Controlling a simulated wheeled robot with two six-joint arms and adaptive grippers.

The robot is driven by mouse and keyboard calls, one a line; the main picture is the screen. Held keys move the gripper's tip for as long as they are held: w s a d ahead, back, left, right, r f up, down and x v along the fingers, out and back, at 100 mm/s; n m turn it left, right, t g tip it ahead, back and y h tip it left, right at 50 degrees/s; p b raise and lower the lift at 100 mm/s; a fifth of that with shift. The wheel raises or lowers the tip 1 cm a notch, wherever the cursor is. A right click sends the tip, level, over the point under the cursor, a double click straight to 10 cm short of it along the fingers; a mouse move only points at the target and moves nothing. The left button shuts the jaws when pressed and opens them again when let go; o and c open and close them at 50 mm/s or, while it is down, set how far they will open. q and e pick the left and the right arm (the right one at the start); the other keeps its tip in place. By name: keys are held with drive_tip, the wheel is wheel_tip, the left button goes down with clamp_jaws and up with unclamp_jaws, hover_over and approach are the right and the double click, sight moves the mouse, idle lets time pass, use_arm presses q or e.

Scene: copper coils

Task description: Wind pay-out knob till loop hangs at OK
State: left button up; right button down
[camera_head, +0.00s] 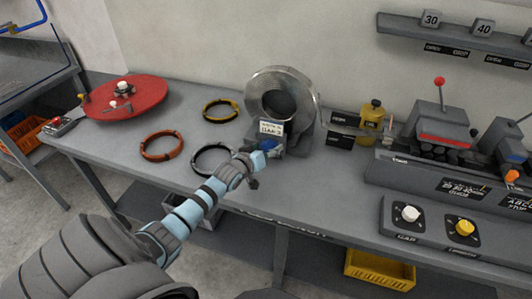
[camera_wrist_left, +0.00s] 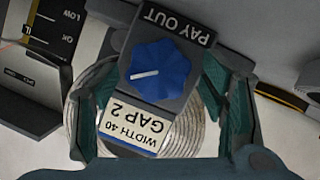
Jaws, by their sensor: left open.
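The blue pay-out knob (camera_head: 268,146) sits low on the front of the unit with the large grey metal ring (camera_head: 283,95). In the left wrist view the knob (camera_wrist_left: 160,70) shows face-on, its white pointer line towards picture left, by upside-down "PAY OUT" and "WIDTH 40 GAP 2" labels. My left gripper (camera_wrist_left: 160,95) is open, its teal-padded fingers on either side of the knob's block and apart from the knob; it shows small in the head view (camera_head: 254,163). A scale (camera_wrist_left: 60,38) marked LOW and OK shows at left. I cannot make out the hanging loop. My right gripper is out of view.
Black-and-orange (camera_head: 162,145), yellow (camera_head: 221,110) and black (camera_head: 213,160) rings lie on the grey bench left of the unit. A red disc (camera_head: 124,96) is farther left. A yellow bottle (camera_head: 371,118) and a panel with white and yellow knobs (camera_head: 430,224) are right.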

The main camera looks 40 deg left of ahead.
use_arm(q)
drive_tip(key=shift+s+r, duration=0.1)
drive_tip(key=shift+r, duration=0.05)
drive_tip(key=shift+c, duration=0.6)
drive_tip(key=c, duration=1)
